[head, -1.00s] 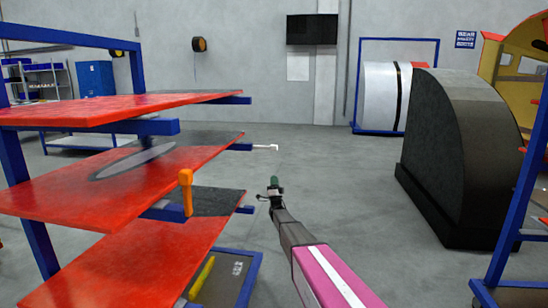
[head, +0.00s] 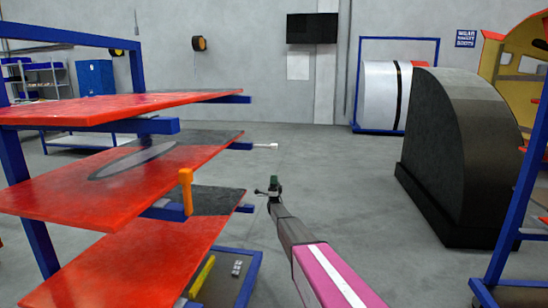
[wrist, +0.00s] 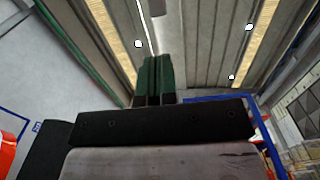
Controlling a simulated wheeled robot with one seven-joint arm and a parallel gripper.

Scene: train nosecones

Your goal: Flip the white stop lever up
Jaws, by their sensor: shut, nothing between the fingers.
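The white stop lever (head: 265,146) sticks out to the right from the end of a blue rail of the red-shelved rack, roughly level in the head view. My gripper (head: 274,182) is below and slightly right of the lever's tip in the head view, apart from it in the picture. In the wrist view my gripper's green fingers (wrist: 155,75) are together with nothing between them, pointing up towards the ceiling. The lever does not show clearly in the wrist view.
The rack's red shelves (head: 120,185) fill the left, with an orange lever (head: 186,191) upright at the middle shelf's near edge. A large black curved piece (head: 460,150) stands at right. Grey floor (head: 335,185) is open between them.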

